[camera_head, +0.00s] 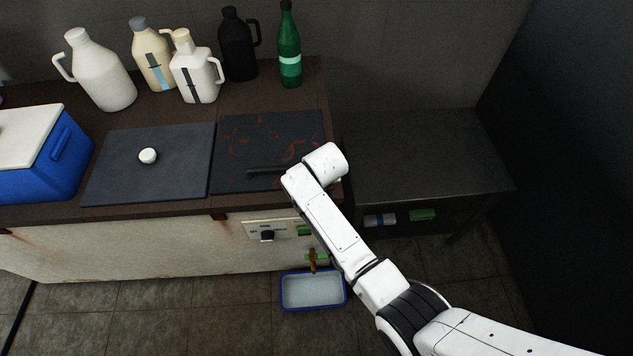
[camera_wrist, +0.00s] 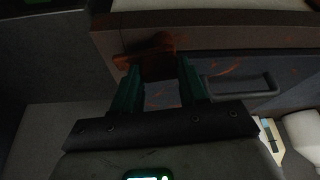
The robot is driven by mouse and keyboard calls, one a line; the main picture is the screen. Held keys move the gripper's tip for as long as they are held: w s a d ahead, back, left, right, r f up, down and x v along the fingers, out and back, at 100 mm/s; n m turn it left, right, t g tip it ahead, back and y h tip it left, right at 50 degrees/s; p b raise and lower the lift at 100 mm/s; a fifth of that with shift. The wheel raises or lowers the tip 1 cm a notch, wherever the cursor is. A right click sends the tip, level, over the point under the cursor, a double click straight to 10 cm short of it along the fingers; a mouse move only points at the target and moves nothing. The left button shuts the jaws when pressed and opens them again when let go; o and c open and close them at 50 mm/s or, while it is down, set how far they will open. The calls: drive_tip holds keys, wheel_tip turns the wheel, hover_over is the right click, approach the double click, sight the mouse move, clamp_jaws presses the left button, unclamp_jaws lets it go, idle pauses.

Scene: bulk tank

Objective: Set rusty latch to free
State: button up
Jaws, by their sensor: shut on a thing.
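The rusty latch (camera_wrist: 150,52) is an orange-brown piece at the edge of the tank top in the wrist view. My gripper (camera_wrist: 157,70) has its two green fingers on either side of the latch's near part and is shut on it. The rust-stained dark lid (camera_wrist: 225,72) with its bar handle (camera_wrist: 242,86) lies just to the right of the fingers. In the head view, the same lid (camera_head: 268,140) shows on the right of the tank top, and my arm's white end hides the latch and the fingers.
A plain dark lid (camera_head: 150,172) with a white knob lies to the left. Several jugs and a green bottle (camera_head: 289,48) stand behind. A blue cooler (camera_head: 42,150) is at far left. A dark side table (camera_head: 420,150) stands right; a blue-rimmed tray (camera_head: 313,291) sits on the floor.

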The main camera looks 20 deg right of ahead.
drive_tip(key=shift+m+h, duration=0.3)
drive_tip(key=shift+m, duration=0.3)
drive_tip(key=o, duration=1.1)
drive_tip(key=shift+c, duration=0.2)
drive_tip(key=shift+r, duration=0.1)
drive_tip(key=v, duration=1)
drive_tip(key=shift+r, duration=0.3)
drive_tip(key=shift+s, duration=0.15)
drive_tip(key=s+d+f+g, duration=0.1)
drive_tip(key=s+d, duration=0.2)
drive_tip(key=s, duration=0.8)
drive_tip(key=s+d+f+n+g, duration=0.1)
drive_tip(key=s+d, duration=0.1)
drive_tip(key=s, duration=0.9)
drive_tip(key=s+d+f+n+g+y+b, duration=0.1)
drive_tip(key=s+d, duration=0.2)
drive_tip(key=s, duration=0.8)
drive_tip(key=shift+d+f, duration=0.3)
drive_tip(key=shift+f, duration=0.1)
